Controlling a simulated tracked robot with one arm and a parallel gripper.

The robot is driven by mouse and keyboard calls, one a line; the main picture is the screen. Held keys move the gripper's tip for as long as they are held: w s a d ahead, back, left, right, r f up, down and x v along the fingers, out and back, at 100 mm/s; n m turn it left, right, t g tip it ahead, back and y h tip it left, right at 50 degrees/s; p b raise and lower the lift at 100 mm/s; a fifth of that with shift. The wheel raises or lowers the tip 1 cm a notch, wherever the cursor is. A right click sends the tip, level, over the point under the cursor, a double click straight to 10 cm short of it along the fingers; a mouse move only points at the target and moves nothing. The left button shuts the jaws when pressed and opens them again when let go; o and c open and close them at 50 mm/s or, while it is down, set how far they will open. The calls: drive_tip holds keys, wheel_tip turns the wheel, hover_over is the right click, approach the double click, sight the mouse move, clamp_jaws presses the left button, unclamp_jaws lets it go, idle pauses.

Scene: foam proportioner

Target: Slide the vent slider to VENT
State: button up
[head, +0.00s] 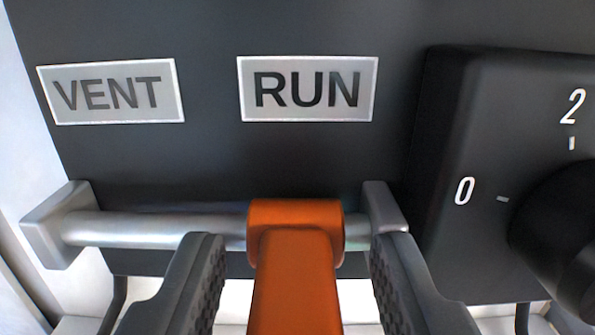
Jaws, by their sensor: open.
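The vent slider (295,270) is an orange block with a handle that sticks out toward me. It sits on a horizontal silver rail (150,229) at its right end, below the RUN label (307,88) and close to the right end bracket. The VENT label (111,91) is above the rail's left part, and the rail is bare there. My gripper (296,262) is open, with one dark ribbed finger on each side of the orange handle. A gap shows between the handle and each finger.
A grey end bracket (56,224) closes the rail on the left, another (383,207) on the right. At right, a black housing (445,180) marked 0 and 2 carries a round black knob (562,235). Dark cables hang below the panel.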

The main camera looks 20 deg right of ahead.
sight(165, 190)
drive_tip(key=shift+p+x, duration=0.3)
drive_tip(key=shift+x, duration=0.8)
clamp_jaws()
drive_tip(key=shift+a, duration=0.1)
drive_tip(key=shift+a, duration=0.1)
drive_tip(key=shift+w+a+r, duration=0.1)
drive_tip(key=shift+w+a, duration=0.2)
drive_tip(key=shift+a, duration=0.5)
drive_tip(key=shift+w+a, duration=0.3)
drive_tip(key=shift+a, duration=0.45)
drive_tip(key=shift+w+a+r, duration=0.1)
drive_tip(key=shift+w+a, duration=0.25)
drive_tip(key=shift+a, duration=0.45)
